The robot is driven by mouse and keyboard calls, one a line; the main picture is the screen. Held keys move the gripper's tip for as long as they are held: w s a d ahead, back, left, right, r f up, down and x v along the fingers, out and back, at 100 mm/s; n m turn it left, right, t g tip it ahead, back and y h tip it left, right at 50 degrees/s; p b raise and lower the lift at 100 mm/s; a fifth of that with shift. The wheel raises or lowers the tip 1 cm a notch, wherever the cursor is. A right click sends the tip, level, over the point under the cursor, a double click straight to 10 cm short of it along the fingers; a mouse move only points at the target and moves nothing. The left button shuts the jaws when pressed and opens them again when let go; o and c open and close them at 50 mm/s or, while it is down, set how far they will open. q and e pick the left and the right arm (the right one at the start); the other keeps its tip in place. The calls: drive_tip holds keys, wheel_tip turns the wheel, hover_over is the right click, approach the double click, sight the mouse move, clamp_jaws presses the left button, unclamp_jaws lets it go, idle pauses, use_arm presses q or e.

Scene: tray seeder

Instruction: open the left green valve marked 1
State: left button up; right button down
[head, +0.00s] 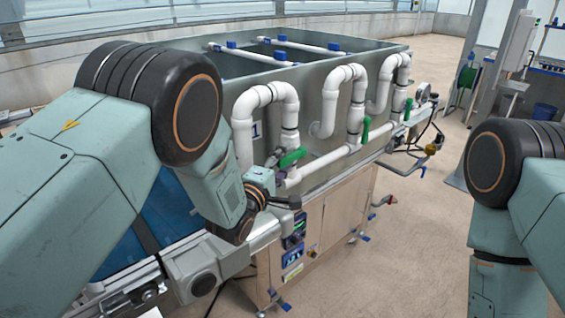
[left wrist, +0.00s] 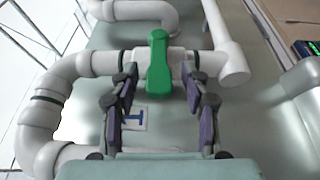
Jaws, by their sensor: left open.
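The left green valve handle (head: 292,157) sits on the white pipework nearest my left arm, beside the blue mark 1 (head: 256,130) on the tank wall. In the left wrist view the green handle (left wrist: 159,63) lies ahead of and between the fingertips, with the mark 1 label (left wrist: 133,119) below it. My left gripper (left wrist: 160,92) is open, one finger on each side of the handle's lower end; contact cannot be told. In the head view the left gripper (head: 276,170) is close to the valve, partly hidden by its own wrist. My right gripper is out of view.
Two more green valves, the middle one (head: 366,129) and the far one (head: 408,109), sit further along the pipe. White looped pipes (head: 265,95) rise around the left valve. The grey tank (head: 395,47) stands behind. Open floor (head: 420,225) lies to the right.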

use_arm(q)
drive_tip(key=shift+s+r, duration=0.1)
drive_tip(key=shift+s, duration=0.05)
drive_tip(key=shift+c, duration=1.1)
drive_tip(key=shift+d, duration=0.2)
drive_tip(key=c, duration=0.4)
drive_tip(key=shift+a, duration=0.15)
clamp_jaws()
